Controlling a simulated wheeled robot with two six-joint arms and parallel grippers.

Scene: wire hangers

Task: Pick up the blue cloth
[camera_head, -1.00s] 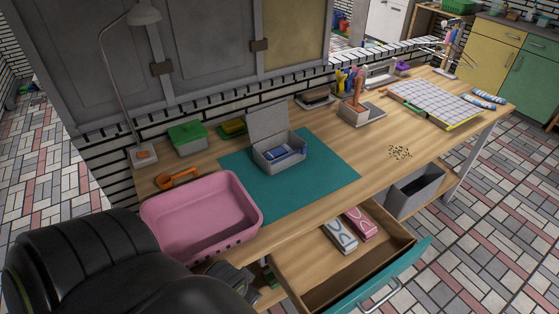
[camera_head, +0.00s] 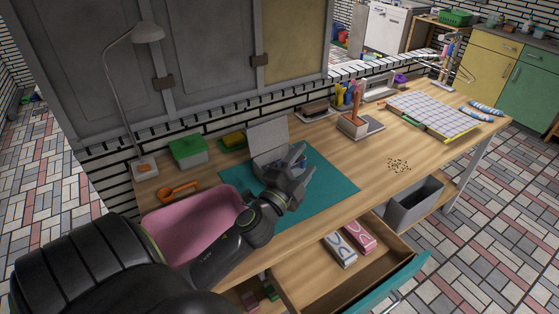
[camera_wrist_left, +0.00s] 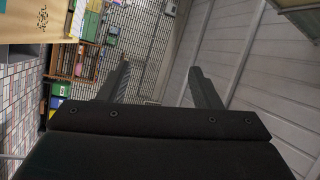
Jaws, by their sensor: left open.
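My left gripper (camera_head: 296,168) is over the front of the open grey box (camera_head: 266,133), with its fingers apart. In the left wrist view its two fingers (camera_wrist_left: 158,68) are spread with nothing between them. A small blue patch (camera_head: 299,161) shows beside the fingers. It appears to be the blue item in the box, mostly hidden by my gripper; I cannot tell whether it is cloth or whether the fingers touch it. The box stands with its lid up on a teal mat (camera_head: 335,187). My right gripper is not in view.
A pink basket (camera_head: 185,225) is partly behind my left arm. A lamp (camera_head: 147,32), green-lidded box (camera_head: 187,150) and orange scoop (camera_head: 178,190) stand at the left. An open drawer (camera_head: 310,268) juts out in front. Blue-and-white rolls (camera_head: 486,108) lie at the far right.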

